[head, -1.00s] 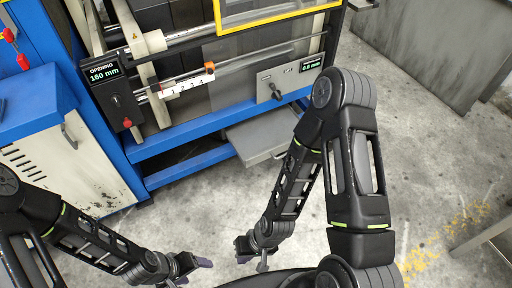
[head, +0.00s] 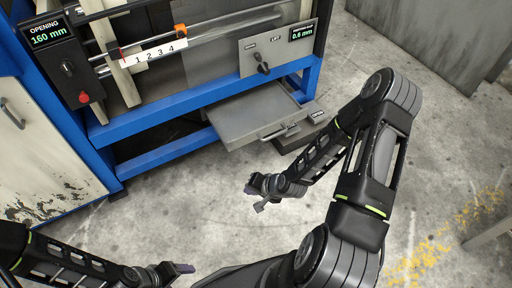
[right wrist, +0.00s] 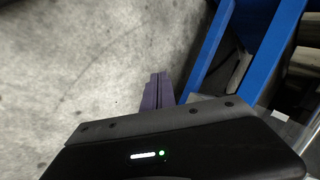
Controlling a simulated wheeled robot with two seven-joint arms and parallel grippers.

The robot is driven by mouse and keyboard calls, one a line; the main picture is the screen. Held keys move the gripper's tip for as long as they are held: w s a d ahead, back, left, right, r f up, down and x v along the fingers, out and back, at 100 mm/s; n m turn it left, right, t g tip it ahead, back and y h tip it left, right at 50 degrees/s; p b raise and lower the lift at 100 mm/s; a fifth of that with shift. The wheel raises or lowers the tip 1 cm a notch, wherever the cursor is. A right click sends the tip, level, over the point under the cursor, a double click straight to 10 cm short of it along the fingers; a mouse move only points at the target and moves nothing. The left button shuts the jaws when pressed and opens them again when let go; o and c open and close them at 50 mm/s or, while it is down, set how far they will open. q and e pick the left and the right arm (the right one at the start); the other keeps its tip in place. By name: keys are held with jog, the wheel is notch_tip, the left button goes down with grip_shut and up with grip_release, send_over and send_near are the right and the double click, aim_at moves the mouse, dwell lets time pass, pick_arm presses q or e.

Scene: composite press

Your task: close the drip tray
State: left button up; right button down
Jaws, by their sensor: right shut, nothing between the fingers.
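The drip tray (head: 240,112) is a grey, flat drawer sticking out from under the blue lower beam of the press. It has a bar handle (head: 280,132) on its front edge. My right gripper (head: 250,188) is shut and empty, above the floor in front of the tray and apart from it. Its purple fingers are together in the right wrist view (right wrist: 157,92). My left gripper (head: 185,268) is low at the bottom of the head view, far from the tray; its jaw opening is unclear.
The press's blue frame (head: 160,158) surrounds the tray. A dark low block with a small label (head: 318,117) stands on the floor right of the tray, near my right forearm. A worn cabinet (head: 50,150) stands at the left. The floor before the tray is clear.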

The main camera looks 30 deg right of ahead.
aim_at(253, 134)
jog(key=w+d+f+m+t+h+b, duration=0.1)
jog(key=w+d+f+m+t+b, duration=0.15)
jog(key=d, duration=0.35)
jog(key=w+d+f+m+t+h+b, duration=0.1)
jog(key=w+d+m+b, duration=0.1)
jog(key=w+d, duration=0.3)
pick_arm(q)
notch_tip(253, 134, down, 8)
jog(key=shift+w+a+r, duration=0.15)
pick_arm(e)
jog(key=w+d+r+m+t, duration=0.1)
jog(key=d+r+m+t, duration=0.1)
jog(key=d+r+m, duration=0.1)
jog(key=shift+w+d+r+h, duration=0.3)
jog(key=shift+d+r+h, duration=0.1)
jog(key=shift+d+r, duration=0.25)
jog(key=shift+w+f, duration=0.1)
jog(key=shift+f, duration=0.05)
